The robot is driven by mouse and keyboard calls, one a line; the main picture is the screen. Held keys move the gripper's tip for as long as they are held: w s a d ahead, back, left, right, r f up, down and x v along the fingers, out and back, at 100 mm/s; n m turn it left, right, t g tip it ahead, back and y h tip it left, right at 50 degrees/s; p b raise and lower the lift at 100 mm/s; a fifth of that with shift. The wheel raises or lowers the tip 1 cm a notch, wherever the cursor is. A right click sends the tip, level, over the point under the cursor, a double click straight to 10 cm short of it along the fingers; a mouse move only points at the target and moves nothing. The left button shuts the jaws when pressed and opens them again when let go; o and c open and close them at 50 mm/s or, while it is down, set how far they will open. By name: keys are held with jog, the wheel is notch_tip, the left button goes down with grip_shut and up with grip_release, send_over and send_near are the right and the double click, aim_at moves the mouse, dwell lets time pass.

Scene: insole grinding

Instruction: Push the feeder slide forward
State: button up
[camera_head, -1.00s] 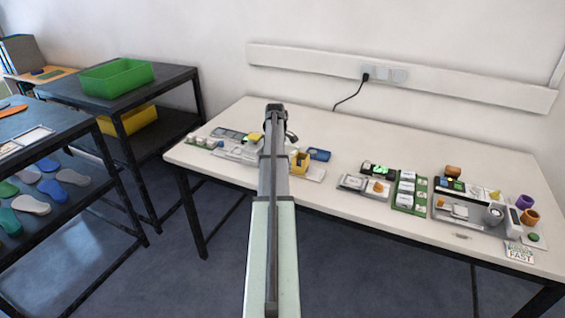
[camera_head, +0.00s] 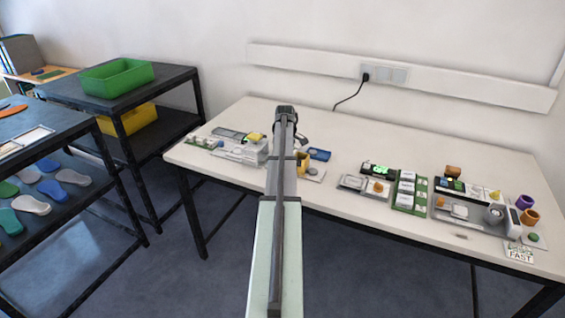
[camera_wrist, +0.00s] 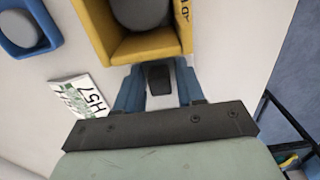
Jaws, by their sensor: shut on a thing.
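In the wrist view, my gripper (camera_wrist: 158,76) has its two blue fingers closed on a small black handle (camera_wrist: 159,80). The handle sits against the near wall of a yellow open-fronted holder (camera_wrist: 172,46), which looks like the feeder slide. A grey rounded piece (camera_wrist: 140,10) lies inside the holder. In the head view, the yellow holder (camera_head: 303,160) shows only in part beside my arm, and my fingers are hidden. A grey machine block (camera_head: 256,150) stands just left of my arm.
A blue tray with a grey disc (camera_wrist: 30,32) lies left of the holder, and it also shows in the head view (camera_head: 319,154). A label card (camera_wrist: 82,97) lies near my fingers. Several small devices (camera_head: 408,190) stand on the right of the white table (camera_head: 390,135).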

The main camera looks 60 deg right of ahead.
jog(key=shift+s, duration=0.25)
jog(key=o, duration=0.4)
jog(key=shift+o, duration=0.2)
jog(key=shift+r, duration=3.55)
jog(key=shift+a, duration=0.1)
